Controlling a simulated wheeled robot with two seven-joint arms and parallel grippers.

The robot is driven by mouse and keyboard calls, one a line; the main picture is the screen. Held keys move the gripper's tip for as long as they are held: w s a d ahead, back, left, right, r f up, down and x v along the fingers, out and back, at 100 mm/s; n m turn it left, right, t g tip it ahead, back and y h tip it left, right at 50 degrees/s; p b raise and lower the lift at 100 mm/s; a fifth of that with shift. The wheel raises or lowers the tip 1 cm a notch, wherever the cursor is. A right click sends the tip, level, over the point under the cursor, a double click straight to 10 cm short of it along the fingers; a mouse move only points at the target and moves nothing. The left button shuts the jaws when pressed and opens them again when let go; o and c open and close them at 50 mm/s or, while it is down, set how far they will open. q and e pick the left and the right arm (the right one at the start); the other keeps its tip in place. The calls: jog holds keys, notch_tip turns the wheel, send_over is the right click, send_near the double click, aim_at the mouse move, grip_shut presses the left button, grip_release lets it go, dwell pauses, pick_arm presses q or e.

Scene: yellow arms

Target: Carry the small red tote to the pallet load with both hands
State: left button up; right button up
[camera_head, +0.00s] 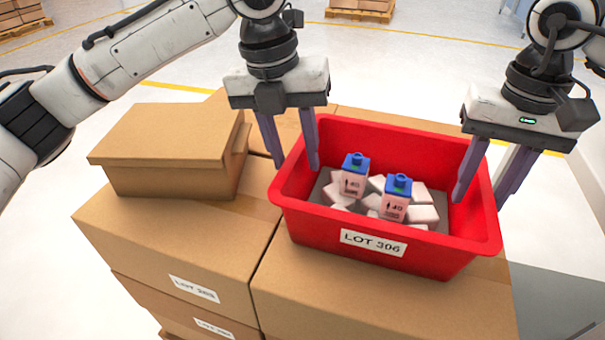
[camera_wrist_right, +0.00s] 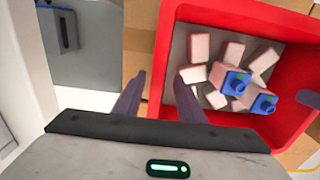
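The small red tote (camera_head: 330,226) with a "LOT 306" label sits level on top of the stacked cartons in the head view. It holds two blue-capped bottles (camera_head: 396,200) and several pale blocks. My left gripper (camera_head: 298,167) is at the tote's left wall, one finger outside and one inside, with space between them. My right gripper (camera_head: 484,198) straddles the right wall the same way. In the right wrist view, the red wall (camera_wrist_right: 157,85) lies between the spread fingers, with cardboard showing beside the outer one. The left fingers' contact with the wall cannot be made out.
The pallet load of cartons (camera_head: 160,240) is under and left of the tote. A closed carton (camera_head: 165,150) stands on it at the left, close to my left arm. Other pallets (camera_head: 360,8) are far back. Grey floor lies around.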

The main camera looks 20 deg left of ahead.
pick_arm(q)
jog(key=r, duration=0.5)
jog(key=s+a+r, duration=0.1)
jog(key=r, duration=0.2)
jog(key=shift+r, duration=0.4)
pick_arm(e)
jog(key=shift+r, duration=0.25)
notch_tip(320, 180, up, 12)
jog(key=shift+f, duration=0.2)
